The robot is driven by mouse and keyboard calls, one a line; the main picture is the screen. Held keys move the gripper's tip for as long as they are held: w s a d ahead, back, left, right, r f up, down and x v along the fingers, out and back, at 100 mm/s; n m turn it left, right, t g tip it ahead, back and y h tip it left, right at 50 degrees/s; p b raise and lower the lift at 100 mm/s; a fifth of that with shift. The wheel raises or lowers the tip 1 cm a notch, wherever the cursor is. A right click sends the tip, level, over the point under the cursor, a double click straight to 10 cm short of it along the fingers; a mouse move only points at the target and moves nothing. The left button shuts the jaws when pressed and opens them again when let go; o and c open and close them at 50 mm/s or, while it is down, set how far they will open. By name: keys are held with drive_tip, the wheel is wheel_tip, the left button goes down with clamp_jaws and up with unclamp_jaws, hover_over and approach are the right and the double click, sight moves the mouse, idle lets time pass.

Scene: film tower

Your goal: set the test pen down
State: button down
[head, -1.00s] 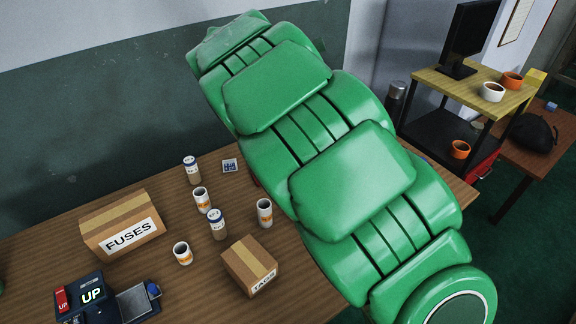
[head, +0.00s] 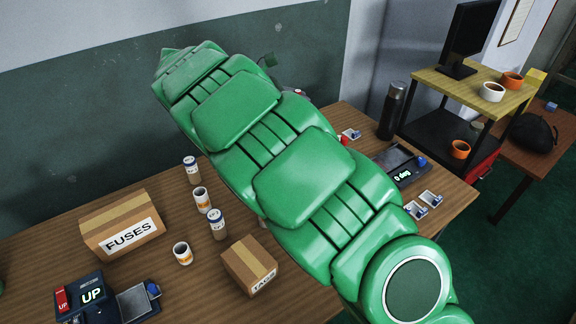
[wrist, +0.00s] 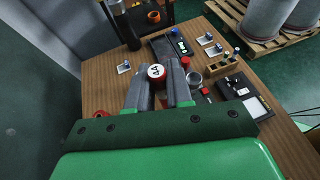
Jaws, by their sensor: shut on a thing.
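In the wrist view my gripper (wrist: 160,76) is shut on a short thing with a red body and a round white end with dark marks, seen end-on; I take it for the test pen (wrist: 157,71). It is held above the wooden table (wrist: 105,75). The gap below it cannot be judged. In the head view my green arm hides the gripper and the pen.
A black device with a lit display (head: 402,166), small cards (head: 430,198) and a dark flask (head: 392,110) stand at the table's right. Boxes (head: 122,225) and jars (head: 202,199) stand left.

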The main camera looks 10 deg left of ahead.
wheel_tip(320, 180, down, 15)
drive_tip(key=shift+w+a+f, duration=0.85)
drive_tip(key=shift+w+f, duration=1.35)
drive_tip(key=shift+f, duration=0.1)
drive_tip(key=shift+w+a+f, duration=0.8)
drive_tip(key=shift+w+f, duration=1.35)
drive_tip(key=shift+f, duration=0.1)
drive_tip(key=shift+w+a+f, duration=0.85)
drive_tip(key=shift+w+f, duration=1.35)
drive_tip(key=shift+f, duration=0.1)
drive_tip(key=shift+f, duration=0.1)
drive_tip(key=c, duration=1)
unclamp_jaws()
drive_tip(key=v, duration=1.2)
